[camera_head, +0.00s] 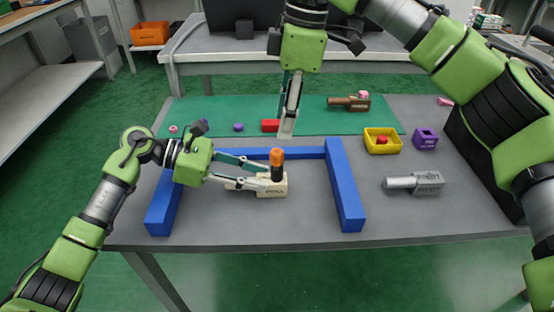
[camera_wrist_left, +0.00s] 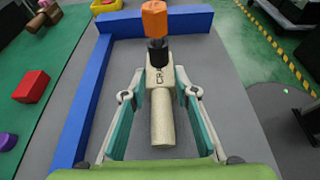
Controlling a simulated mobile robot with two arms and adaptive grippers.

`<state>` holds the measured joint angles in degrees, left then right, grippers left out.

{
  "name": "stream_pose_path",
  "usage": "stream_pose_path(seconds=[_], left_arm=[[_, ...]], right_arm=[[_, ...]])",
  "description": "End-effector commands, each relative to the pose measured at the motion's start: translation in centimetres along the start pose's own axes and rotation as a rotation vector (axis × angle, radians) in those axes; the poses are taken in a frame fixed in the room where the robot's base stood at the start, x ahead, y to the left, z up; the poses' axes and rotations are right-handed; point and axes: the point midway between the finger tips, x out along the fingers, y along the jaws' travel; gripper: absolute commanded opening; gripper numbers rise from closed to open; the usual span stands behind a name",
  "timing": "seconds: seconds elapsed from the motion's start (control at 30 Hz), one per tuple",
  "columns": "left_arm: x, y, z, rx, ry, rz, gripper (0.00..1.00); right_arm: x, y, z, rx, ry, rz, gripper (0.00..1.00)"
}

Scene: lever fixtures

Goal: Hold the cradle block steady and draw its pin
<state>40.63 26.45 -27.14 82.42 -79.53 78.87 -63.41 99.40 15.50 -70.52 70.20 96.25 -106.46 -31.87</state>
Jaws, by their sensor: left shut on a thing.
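A cream block (camera_head: 272,187) with a rounded handle stands on the grey table inside the blue frame; its label is too small to read. A pin with an orange head (camera_head: 277,157) and black collar stands upright in it. In the left wrist view the block (camera_wrist_left: 159,78) lies between my fingers, its handle (camera_wrist_left: 163,120) pointing towards me, the orange head (camera_wrist_left: 155,19) beyond. My left gripper (camera_head: 267,180) is shut on the block from the left. My right gripper (camera_head: 287,132) points down behind the frame's back bar, apart from the pin; its finger gap is unclear.
A blue frame (camera_head: 345,188) surrounds the block on three sides, open at the front. A grey block (camera_head: 428,183) lies right, a brown one (camera_head: 357,103) behind. A yellow tray (camera_head: 367,147) and purple holder (camera_head: 425,139) stand back right. A red block (camera_head: 269,125) is beside my right gripper.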

Motion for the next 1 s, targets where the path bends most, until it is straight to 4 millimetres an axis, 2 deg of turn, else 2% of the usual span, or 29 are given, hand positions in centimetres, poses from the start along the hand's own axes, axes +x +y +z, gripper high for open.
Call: stream_pose_path(seconds=[0.6,0.8,1.0], left_arm=[[0.0,0.0,0.0,0.000,0.000,0.000,0.01],[0.0,0.0,0.0,0.000,0.000,0.000,0.01],[0.0,0.0,0.0,0.000,0.000,0.000,0.01]], right_arm=[[8.9,-0.1,0.1,0.001,-0.001,-0.002,0.38],[10.4,-0.1,0.0,0.001,0.000,-0.002,0.38],[10.8,-0.1,0.0,0.001,0.002,-0.001,0.38]])
